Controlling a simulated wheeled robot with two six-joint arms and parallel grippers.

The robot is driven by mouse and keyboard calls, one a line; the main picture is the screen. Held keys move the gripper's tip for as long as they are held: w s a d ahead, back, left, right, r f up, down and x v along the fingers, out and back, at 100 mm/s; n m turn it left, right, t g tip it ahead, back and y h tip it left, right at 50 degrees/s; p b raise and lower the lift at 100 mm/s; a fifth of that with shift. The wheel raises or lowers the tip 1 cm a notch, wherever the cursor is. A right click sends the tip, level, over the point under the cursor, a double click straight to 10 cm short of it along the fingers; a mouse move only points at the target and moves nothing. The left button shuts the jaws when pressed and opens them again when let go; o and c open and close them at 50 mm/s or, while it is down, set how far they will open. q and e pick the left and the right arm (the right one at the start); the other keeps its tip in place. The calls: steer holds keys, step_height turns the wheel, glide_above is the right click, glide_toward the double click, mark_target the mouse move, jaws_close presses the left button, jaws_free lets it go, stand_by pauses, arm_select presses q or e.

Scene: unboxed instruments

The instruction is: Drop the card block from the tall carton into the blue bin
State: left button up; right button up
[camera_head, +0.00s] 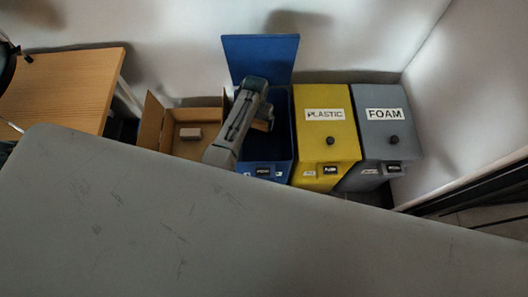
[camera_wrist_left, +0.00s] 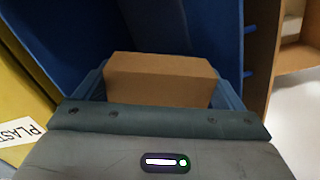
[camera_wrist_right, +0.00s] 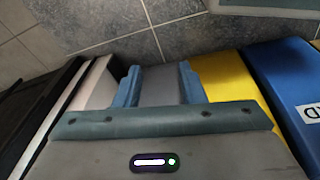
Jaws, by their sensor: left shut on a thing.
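The blue bin (camera_head: 264,172) has its lid (camera_head: 261,58) raised against the wall. My left gripper (camera_head: 262,112) is over the bin's opening, shut on the brown card block (camera_head: 263,125). In the left wrist view the block (camera_wrist_left: 160,80) sits between the two fingers, with blue bin walls (camera_wrist_left: 200,25) around and behind it. An open brown carton (camera_head: 151,122) stands left of the bin, with a small pale block (camera_head: 190,133) inside. My right gripper (camera_wrist_right: 160,85) shows only in the right wrist view, with its fingers apart and nothing held.
The yellow PLASTIC bin (camera_head: 325,145) and the grey FOAM bin (camera_head: 385,145) stand right of the blue bin, lids closed. A wooden table (camera_head: 70,85) is at the left. A white wall runs behind. A large grey surface hides the lower head view.

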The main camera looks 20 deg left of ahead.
arm_select(q)
steer(key=shift+f, duration=0.1)
arm_select(e)
steer(key=shift+w+r, duration=0.1)
steer(key=shift+r, duration=0.25)
arm_select(q)
steer(key=o, duration=0.9)
step_height(320, 180, up, 11)
steer(key=shift+f+p, duration=0.1)
steer(key=shift+p, duration=0.65)
arm_select(e)
steer(key=f, duration=0.1)
steer(key=s+f, duration=0.1)
steer(key=f, duration=0.1)
steer(key=s+f, duration=0.1)
steer(key=shift+d+f, duration=0.15)
arm_select(q)
steer(key=shift+s, duration=0.1)
